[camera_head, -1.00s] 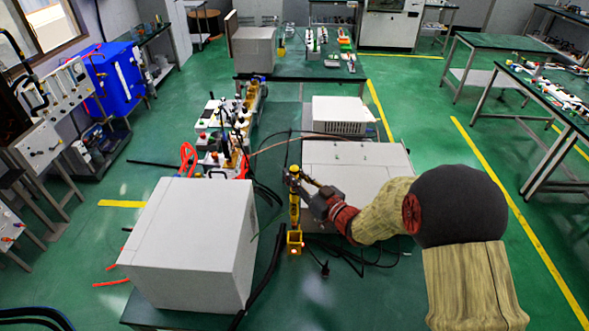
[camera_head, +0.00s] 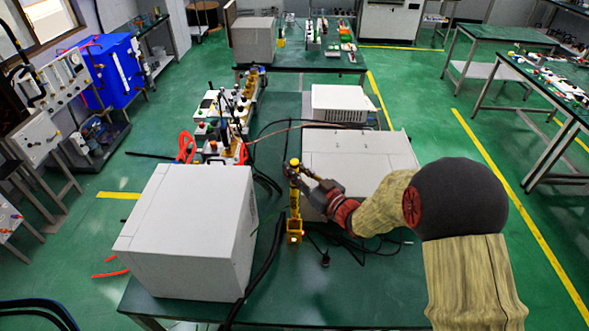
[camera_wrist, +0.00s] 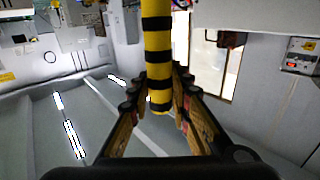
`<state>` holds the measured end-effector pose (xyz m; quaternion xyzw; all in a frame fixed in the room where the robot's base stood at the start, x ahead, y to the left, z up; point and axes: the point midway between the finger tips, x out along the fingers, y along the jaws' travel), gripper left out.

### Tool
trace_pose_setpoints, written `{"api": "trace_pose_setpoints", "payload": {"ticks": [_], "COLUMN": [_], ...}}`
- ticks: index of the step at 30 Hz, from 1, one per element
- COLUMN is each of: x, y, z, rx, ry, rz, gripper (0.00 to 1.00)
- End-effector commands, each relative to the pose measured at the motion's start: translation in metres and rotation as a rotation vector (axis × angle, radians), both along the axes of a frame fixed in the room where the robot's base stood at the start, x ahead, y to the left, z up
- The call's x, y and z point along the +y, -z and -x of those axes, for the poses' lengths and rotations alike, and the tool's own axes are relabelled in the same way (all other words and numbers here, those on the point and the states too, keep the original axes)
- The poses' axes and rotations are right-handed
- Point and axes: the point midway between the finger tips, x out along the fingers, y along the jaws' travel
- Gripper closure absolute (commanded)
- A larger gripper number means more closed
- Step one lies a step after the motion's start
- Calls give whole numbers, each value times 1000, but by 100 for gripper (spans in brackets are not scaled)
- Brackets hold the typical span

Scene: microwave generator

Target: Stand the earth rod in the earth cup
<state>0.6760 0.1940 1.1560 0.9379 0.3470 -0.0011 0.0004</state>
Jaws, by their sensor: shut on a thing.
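My gripper (camera_head: 296,173) is shut on the earth rod (camera_head: 295,195), near its upper end in the head view. The rod is held roughly upright, with a yellow top just above the fingers. In the wrist view, the rod (camera_wrist: 157,45) shows yellow and black bands and lies between the two fingers (camera_wrist: 158,95). The small yellow earth cup (camera_head: 294,237) stands on the green bench under the rod. The rod's lower end meets the cup in the picture; I cannot tell whether it is inside or just above or in front.
A large grey box (camera_head: 190,232) stands left of the cup, with black cables between. A flat grey case (camera_head: 358,155) lies behind my gripper, with a white unit (camera_head: 339,103) farther back. A black cable and plug (camera_head: 325,259) lie right of the cup.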

Motion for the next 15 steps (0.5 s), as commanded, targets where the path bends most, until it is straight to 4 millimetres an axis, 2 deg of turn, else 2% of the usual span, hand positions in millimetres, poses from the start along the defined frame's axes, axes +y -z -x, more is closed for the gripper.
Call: {"api": "trace_pose_setpoints", "payload": {"ticks": [15], "x": [0], "y": [39], "z": [0], "rx": [-2], "ry": [0], "rz": [-1], "gripper": [100]}}
